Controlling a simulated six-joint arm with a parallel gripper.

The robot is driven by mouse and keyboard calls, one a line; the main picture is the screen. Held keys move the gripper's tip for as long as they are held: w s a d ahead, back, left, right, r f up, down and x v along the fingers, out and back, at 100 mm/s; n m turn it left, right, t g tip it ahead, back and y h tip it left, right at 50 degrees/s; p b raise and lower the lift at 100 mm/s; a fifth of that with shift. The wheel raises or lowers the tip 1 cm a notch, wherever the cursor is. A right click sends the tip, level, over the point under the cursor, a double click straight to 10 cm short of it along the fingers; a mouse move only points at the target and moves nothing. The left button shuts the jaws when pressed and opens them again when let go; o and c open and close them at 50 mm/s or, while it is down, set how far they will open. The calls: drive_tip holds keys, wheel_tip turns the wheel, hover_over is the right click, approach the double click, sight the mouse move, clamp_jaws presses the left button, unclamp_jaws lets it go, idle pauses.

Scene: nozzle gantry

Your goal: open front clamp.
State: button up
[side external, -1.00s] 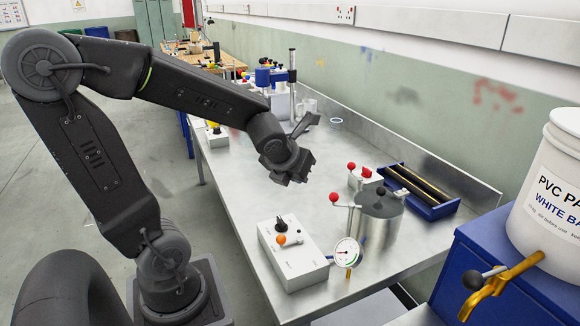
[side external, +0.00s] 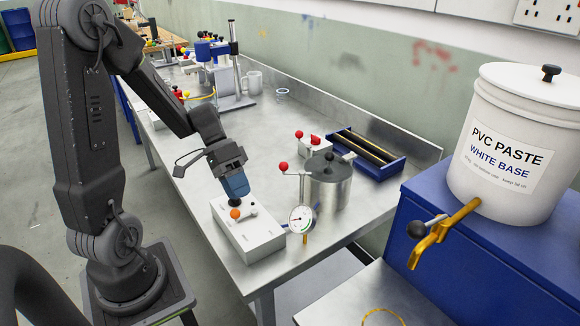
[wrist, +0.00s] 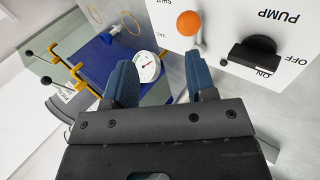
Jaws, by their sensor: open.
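A metal pot (side external: 327,190) with a dark lid stands on the bench in the side view. A red-knobbed clamp lever (side external: 283,167) is on its near left side. A second red knob (side external: 299,134) and a third red knob (side external: 315,140) show behind it. I cannot tell whether the clamps are open or shut. My gripper (side external: 237,188) is above the white control box (side external: 255,238), left of the pot. The pot is not clearly visible there.
The box has an orange-knobbed lever (wrist: 190,23) near "SHUT" and a black pump switch (wrist: 253,53). A gauge (side external: 301,219) stands beside the pot. A blue tray (side external: 366,155) lies behind it. A paste bucket (side external: 515,145) is on the right. The bench's middle is clear.

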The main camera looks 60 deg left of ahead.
sight(291, 174)
drive_tip(key=w+a+n+t+h, duration=0.1)
drive_tip(key=n+t, duration=0.1)
drive_tip(key=n, duration=0.2)
drive_tip(key=w+a+n+t+h, duration=0.1)
drive_tip(key=n+t+h, duration=0.1)
drive_tip(key=n, duration=0.3)
drive_tip(key=w+a+n+t+h, duration=0.1)
drive_tip(key=n+h, duration=0.1)
drive_tip(key=n, duration=0.3)
drive_tip(key=shift+w+a+t, duration=0.1)
drive_tip(key=shift+a+t, duration=0.15)
drive_tip(key=shift+t, duration=0.15)
drive_tip(key=a+n+t, duration=0.2)
drive_tip(key=n, duration=0.1)
drive_tip(key=w+a+n+t, duration=0.1)
drive_tip(key=n+t, duration=0.1)
drive_tip(key=n, duration=0.2)
drive_tip(key=a+n+t, duration=0.2)
drive_tip(key=n, duration=0.1)
drive_tip(key=shift+w+a+n, duration=0.2)
drive_tip(key=shift+a+n, duration=0.15)
drive_tip(key=shift+n, duration=0.05)
drive_tip(key=shift+w+t, duration=0.1)
drive_tip(key=shift+t, duration=0.2)
drive_tip(key=x, duration=1.3)
drive_tip(key=shift+w+d+f, duration=0.15)
drive_tip(key=shift+w+f, duration=0.05)
drive_tip(key=shift+w, duration=0.05)
drive_tip(key=shift+c, duration=0.3)
